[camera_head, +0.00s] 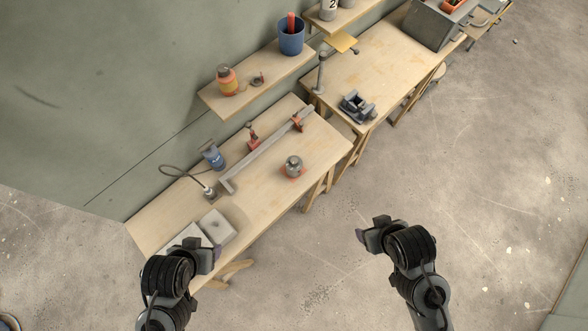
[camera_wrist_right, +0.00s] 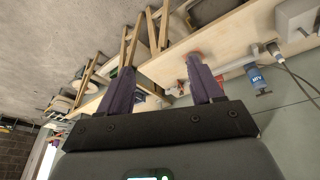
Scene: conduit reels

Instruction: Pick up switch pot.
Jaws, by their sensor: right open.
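A small grey round pot (camera_head: 293,164) with a reddish base stands on the near wooden bench (camera_head: 258,225), toward its right end; it is the thing most like a switch pot, but I cannot be sure. My right gripper (camera_head: 372,234) is over the floor, right of and below the pot in the head view, clear of it. In the right wrist view the two purple fingers of my right gripper (camera_wrist_right: 162,88) are apart with nothing held between them. My left gripper (camera_head: 206,255) is by the bench's front left corner; its jaw gap does not show.
A long grey bar (camera_head: 262,152), red clamps (camera_head: 252,135), a blue bottle (camera_head: 213,155) and pale boxes (camera_head: 216,228) are on the near bench. A shelf (camera_head: 262,84) holds an orange jar (camera_head: 227,80) and a blue bucket (camera_head: 291,36). A second bench (camera_head: 385,62) stands beyond.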

